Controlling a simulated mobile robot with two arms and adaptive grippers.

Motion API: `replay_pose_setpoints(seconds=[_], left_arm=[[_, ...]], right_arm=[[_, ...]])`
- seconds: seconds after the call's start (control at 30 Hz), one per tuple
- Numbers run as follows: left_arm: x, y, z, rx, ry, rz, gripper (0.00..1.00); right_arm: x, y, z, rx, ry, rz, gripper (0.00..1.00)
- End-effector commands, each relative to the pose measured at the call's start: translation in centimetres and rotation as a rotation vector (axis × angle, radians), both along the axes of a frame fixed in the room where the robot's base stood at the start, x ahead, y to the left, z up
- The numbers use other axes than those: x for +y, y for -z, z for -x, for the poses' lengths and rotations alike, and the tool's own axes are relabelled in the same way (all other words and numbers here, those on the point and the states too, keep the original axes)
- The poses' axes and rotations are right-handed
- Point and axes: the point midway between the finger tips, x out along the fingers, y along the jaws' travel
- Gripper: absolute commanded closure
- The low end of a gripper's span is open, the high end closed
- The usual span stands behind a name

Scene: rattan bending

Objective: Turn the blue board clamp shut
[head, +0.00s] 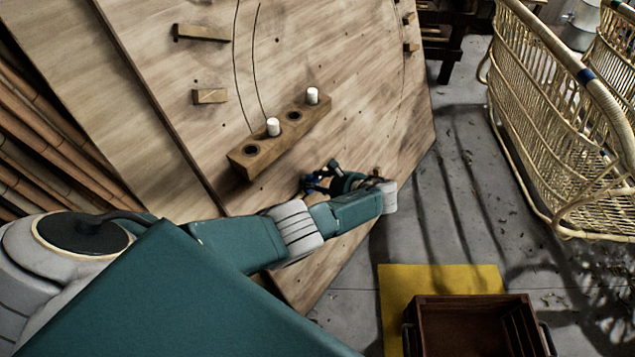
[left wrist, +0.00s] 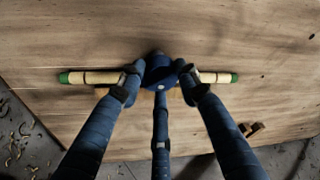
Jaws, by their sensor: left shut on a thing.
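The blue board clamp (left wrist: 160,72) shows in the left wrist view as a round blue knob on the wooden board (left wrist: 120,30). A pale bar (left wrist: 97,77) with green ends runs level on both sides of it. My left gripper (left wrist: 158,80) is shut on the clamp, with a finger at each side and a third finger below. In the head view my left gripper (head: 322,180) is at the lower part of the board, below the peg block, and mostly hides the clamp. The clamp's turning angle cannot be told. My right gripper is not in view.
A wooden block with white pegs (head: 280,136) sits on the board (head: 330,40) above my gripper. Small wooden blocks (head: 210,96) are fixed farther up. A rattan chair frame (head: 560,110) stands right. A brown crate (head: 470,300) sits at a yellow mat (head: 440,278) on the floor.

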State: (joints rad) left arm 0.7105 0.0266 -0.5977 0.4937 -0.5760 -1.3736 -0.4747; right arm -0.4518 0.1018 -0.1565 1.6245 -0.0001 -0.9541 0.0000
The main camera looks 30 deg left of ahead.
Motion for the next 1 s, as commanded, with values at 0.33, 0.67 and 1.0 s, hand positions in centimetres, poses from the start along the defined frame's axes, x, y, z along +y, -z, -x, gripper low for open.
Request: replay_pose_setpoints(seconds=[0.33,0.67,1.0], left_arm=[[0.6,-0.2,0.2,0.022,-0.001,-0.013,0.93],[0.5,-0.2,0.1,0.019,0.000,-0.012,0.50],[-0.4,-0.5,0.0,0.015,0.007,-0.006,0.50]], right_arm=[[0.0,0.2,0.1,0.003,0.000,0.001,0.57],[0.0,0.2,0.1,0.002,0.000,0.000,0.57],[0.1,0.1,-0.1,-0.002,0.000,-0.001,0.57]])
